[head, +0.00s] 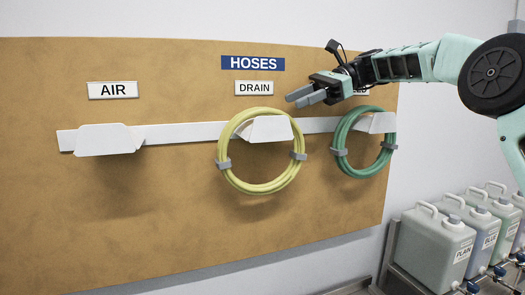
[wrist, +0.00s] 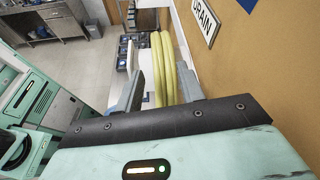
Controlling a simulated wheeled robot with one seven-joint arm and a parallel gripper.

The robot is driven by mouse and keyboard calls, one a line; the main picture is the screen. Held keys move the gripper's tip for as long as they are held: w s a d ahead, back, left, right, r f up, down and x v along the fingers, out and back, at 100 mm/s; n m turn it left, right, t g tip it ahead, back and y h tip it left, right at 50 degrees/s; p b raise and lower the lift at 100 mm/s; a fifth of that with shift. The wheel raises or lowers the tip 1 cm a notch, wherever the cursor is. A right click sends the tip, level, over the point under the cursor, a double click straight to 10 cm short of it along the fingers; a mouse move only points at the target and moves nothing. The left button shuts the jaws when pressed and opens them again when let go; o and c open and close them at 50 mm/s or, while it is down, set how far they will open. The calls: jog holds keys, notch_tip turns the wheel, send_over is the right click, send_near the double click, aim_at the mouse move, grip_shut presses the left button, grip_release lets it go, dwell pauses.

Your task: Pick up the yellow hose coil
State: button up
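The yellow hose coil (head: 228,171) hangs on the middle white hook (head: 268,130) under the DRAIN sign, with grey clips on both sides. My gripper (head: 300,97) is above and to the right of the coil's top in the head view, apart from it, fingers pointing left. In the wrist view, my gripper (wrist: 160,88) is open and empty, and the yellow coil (wrist: 167,62) shows beyond and between its two grey fingers.
A green hose coil (head: 342,139) hangs on the right hook, its sign partly hidden by my gripper. The left hook (head: 105,139) under AIR (head: 112,90) is empty. A white rail (head: 190,133) crosses the brown board. Several jugs (head: 436,243) stand at lower right.

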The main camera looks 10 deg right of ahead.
aim_at(276, 108)
jog(key=p+x, duration=0.3)
jog(key=x, duration=0.3)
jog(key=shift+w+a+r, duration=0.1)
jog(key=shift+a+r, duration=0.05)
jog(key=shift+a+f, duration=0.2)
jog(key=shift+f, duration=0.05)
grip_shut()
